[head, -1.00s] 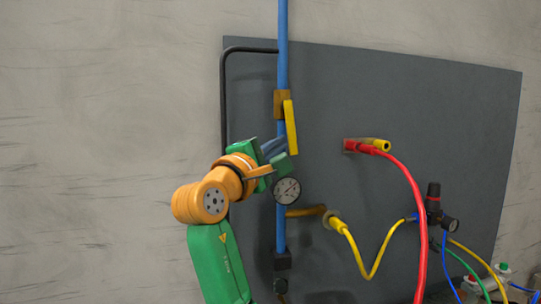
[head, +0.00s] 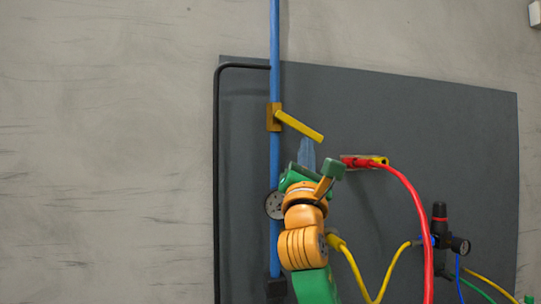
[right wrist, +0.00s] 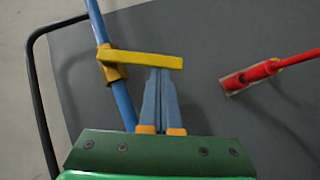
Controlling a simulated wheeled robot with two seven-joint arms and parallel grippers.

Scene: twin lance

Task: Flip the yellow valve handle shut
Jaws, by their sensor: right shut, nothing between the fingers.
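The yellow valve handle (head: 300,126) sticks out to the right from the brass valve body (head: 273,117) on the vertical blue pipe (head: 275,50), sloping down toward its free end. It also shows in the right wrist view (right wrist: 145,60). My right gripper (head: 308,142) is shut and empty, with its blue fingers pointing up just below the handle. In the right wrist view the fingertips (right wrist: 160,72) lie right at the handle's underside near its free end; I cannot tell whether they touch. My left gripper is not in view.
A round gauge (head: 274,205) sits on the pipe, partly behind my arm. A red hose (head: 411,200) with a red fitting (head: 355,162) lies right of my gripper. A yellow hose (head: 390,270) and a black regulator (head: 440,225) are lower right. The grey panel (head: 430,130) is clear at upper right.

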